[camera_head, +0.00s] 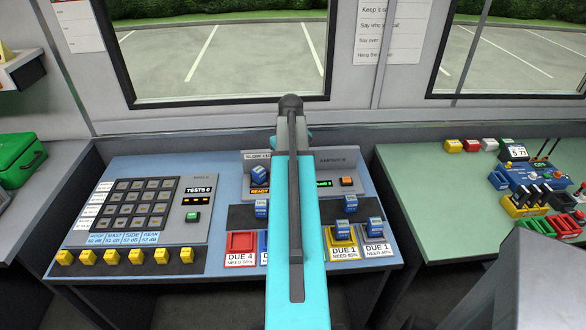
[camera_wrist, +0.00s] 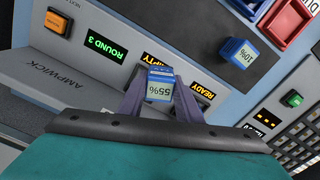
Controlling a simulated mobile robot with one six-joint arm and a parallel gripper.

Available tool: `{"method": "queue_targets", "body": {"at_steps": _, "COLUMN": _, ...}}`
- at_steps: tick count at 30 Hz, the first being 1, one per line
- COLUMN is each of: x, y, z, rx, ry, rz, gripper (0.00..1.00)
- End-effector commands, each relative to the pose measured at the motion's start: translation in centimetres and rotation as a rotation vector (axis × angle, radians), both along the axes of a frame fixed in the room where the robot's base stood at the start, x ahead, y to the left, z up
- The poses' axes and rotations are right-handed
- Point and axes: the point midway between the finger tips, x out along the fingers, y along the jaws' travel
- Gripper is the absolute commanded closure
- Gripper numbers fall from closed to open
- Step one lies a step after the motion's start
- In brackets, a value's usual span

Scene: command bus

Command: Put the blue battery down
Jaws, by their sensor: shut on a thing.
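In the wrist view my gripper (camera_wrist: 160,88) is shut on a blue battery (camera_wrist: 159,84) marked 55%, with one finger on each side of it. The battery is at the charger panel, close to the EMPTY (camera_wrist: 160,60) and READY (camera_wrist: 195,86) displays. I cannot tell whether it touches the panel. In the head view my arm hides the gripper. A tilted blue battery (camera_head: 259,175) shows left of the arm, above the READY display; I cannot tell if it is the held one. Another blue battery (camera_wrist: 238,56), marked 10%, stands apart from my gripper.
Several blue batteries stand on the desk, such as one on the dark strip (camera_head: 351,203). In front are a red tray (camera_head: 241,243) and a yellow tray (camera_head: 343,252); the yellow one holds a battery. A keypad panel (camera_head: 148,208) lies left. A green table (camera_head: 440,210) stands right.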

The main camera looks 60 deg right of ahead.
Motion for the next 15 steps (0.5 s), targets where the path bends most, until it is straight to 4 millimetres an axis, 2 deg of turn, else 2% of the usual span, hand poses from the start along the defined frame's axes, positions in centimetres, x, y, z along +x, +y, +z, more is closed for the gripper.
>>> {"method": "queue_targets", "body": {"at_steps": 9, "x": 1.5, "y": -3.5, "z": -0.1, "rx": 0.0, "ry": 0.0, "rz": 0.0, "gripper": 0.95}}
{"method": "queue_targets", "body": {"at_steps": 15, "x": 1.9, "y": -4.6, "z": -0.4, "rx": 0.0, "ry": 0.0, "rz": 0.0, "gripper": 0.95}}
